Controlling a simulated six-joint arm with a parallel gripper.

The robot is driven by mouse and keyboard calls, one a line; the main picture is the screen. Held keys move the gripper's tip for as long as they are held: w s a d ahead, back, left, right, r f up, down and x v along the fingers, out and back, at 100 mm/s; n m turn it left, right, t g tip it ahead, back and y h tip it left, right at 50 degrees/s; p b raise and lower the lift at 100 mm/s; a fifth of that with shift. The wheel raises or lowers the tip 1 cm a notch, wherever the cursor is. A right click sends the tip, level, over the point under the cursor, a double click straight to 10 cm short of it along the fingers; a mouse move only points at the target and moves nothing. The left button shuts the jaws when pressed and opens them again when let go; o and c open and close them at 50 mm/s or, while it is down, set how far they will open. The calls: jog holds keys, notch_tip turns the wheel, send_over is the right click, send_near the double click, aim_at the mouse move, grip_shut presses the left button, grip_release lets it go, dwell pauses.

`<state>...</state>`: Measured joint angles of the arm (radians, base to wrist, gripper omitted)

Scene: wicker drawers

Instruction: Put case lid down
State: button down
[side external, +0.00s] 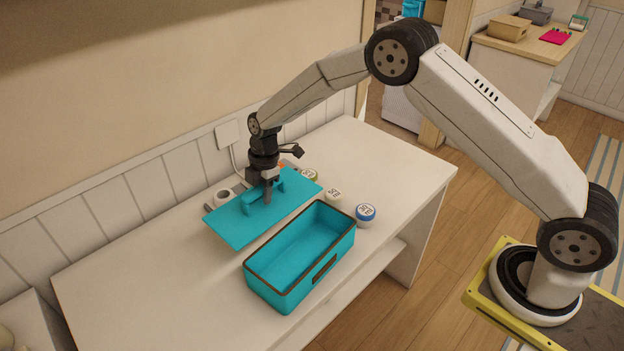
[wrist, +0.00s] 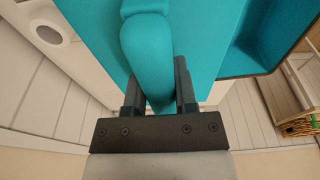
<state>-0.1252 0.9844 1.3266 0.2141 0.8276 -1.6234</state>
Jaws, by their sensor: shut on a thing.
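The case lid (side external: 240,222) is a flat turquoise panel with a raised handle (side external: 262,196). My gripper (side external: 267,196) is shut on the handle and holds the lid level, behind and to the left of the open case. In the wrist view, the fingers (wrist: 160,90) close on both sides of the handle (wrist: 147,50), with the lid (wrist: 195,40) below it. I cannot tell whether the lid touches the table or hangs a little above it. The turquoise case (side external: 300,255) stands open and empty on the white table, and its corner shows in the wrist view (wrist: 262,40).
The white table (side external: 135,282) is clear at the front left and far right. Jars with white (side external: 333,195) and blue lids (side external: 365,214) stand close behind and right of the case.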

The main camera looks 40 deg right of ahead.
jog(key=shift+w+d+f, duration=0.1)
jog(key=shift+w, duration=1)
jog(key=shift+w+d+f, duration=0.1)
jog(key=shift+w, duration=1)
jog(key=shift+f, duration=4.95)
jog(key=shift+f, duration=0.1)
jog(key=shift+c, duration=2)
grip_release()
jog(key=r, duration=0.4)
jog(key=d+r, duration=0.1)
jog(key=r, duration=0.7)
jog(key=shift+d, duration=0.4)
